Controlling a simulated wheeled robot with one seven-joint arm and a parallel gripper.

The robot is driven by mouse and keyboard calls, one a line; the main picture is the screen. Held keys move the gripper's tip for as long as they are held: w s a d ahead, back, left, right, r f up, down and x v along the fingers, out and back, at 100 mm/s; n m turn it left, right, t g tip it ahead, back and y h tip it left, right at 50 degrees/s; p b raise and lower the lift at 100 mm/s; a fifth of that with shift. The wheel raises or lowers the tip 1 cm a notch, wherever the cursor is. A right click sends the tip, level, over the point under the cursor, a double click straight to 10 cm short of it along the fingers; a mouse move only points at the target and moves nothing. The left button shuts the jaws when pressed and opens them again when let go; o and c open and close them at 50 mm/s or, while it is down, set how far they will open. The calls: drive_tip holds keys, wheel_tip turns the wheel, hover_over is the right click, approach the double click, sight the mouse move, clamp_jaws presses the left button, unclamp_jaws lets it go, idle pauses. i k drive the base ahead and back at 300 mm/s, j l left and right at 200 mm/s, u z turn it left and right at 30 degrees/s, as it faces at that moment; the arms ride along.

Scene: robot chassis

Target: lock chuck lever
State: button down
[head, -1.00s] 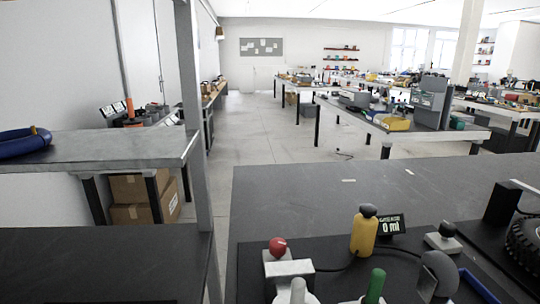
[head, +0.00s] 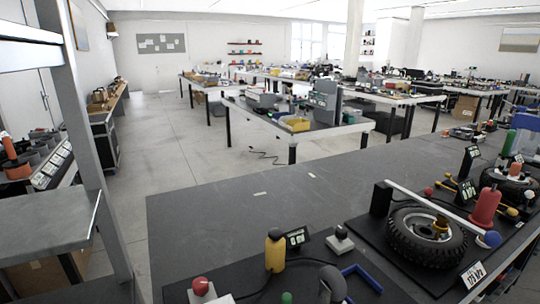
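A black tyre on a pale rim (head: 402,238) lies flat on a dark board at the right in the head view. A small brass-yellow fitting (head: 440,226) stands at its right inner side; I cannot tell whether it is the chuck or how its lever is set. A white label reading in kPa (head: 472,275) stands in front of the tyre. A red cylinder (head: 485,208) and a blue ball knob (head: 489,239) are right of it. My gripper is not in view.
A yellow bottle-shaped part (head: 275,251), a small display (head: 297,238), a red knob (head: 200,286) and a blue bracket (head: 362,277) are at the front. The dark bench top (head: 225,215) is clear at left. A grey shelf post (head: 85,150) stands at far left.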

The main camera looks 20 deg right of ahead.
sight(429, 191)
drive_tip(key=i+l+z, duration=0.25)
drive_tip(key=i+l, duration=0.2)
drive_tip(key=i+l+z, duration=0.25)
drive_tip(key=i+l, duration=0.1)
drive_tip(key=i, duration=0.1)
